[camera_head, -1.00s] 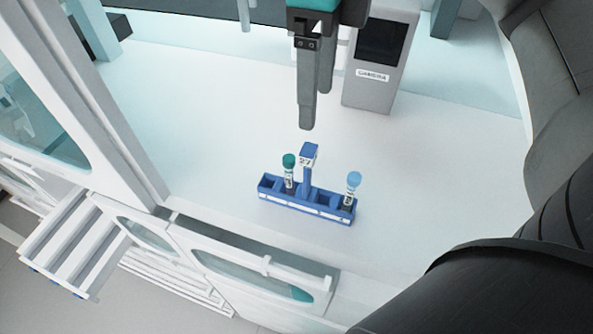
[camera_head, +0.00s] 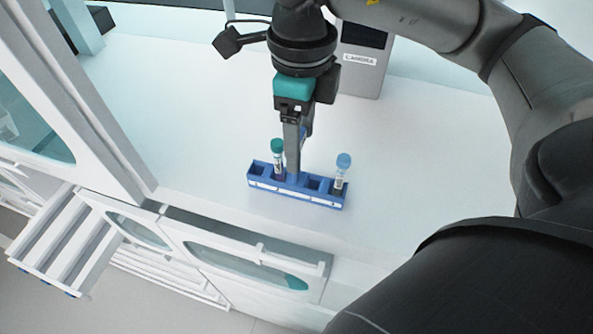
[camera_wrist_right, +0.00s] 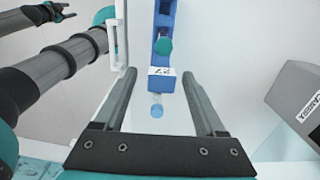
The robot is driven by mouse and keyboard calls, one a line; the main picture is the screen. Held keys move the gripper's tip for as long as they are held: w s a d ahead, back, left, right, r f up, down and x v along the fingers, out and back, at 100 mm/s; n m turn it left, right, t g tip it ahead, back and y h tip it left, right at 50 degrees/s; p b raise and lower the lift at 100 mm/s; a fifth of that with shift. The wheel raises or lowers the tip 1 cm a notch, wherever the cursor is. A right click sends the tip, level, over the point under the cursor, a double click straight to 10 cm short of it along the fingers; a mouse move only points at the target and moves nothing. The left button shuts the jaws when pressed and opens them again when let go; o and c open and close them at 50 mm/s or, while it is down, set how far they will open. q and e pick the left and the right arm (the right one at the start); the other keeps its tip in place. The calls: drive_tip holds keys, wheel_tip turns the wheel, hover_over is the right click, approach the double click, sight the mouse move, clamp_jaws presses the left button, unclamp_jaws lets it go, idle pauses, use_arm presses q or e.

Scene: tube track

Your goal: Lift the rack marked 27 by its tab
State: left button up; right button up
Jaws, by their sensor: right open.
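The blue rack (camera_head: 325,199) stands on the white bench with a green-capped tube (camera_head: 278,158) left of its middle and a blue-capped tube (camera_head: 342,174) near its right end. Its upright tab, marked 27 (camera_wrist_right: 162,71), shows in the right wrist view between the fingertips, with a gap on both sides. My right gripper (camera_head: 294,170) is open and points down over the rack's middle; its fingers hide most of the tab in the head view. My left gripper (camera_wrist_right: 62,12) seems to show small at the top left of the right wrist view, too small to read.
A grey device labelled CAMERA (camera_head: 361,75) stands behind on the bench. A white-framed glass door (camera_head: 85,110) stands at the left. Bench around the rack is clear.

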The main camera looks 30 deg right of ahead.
sight(299, 178)
drive_tip(key=shift+w+f, duration=0.1)
drive_tip(key=shift+f, duration=1.7)
clamp_jaws()
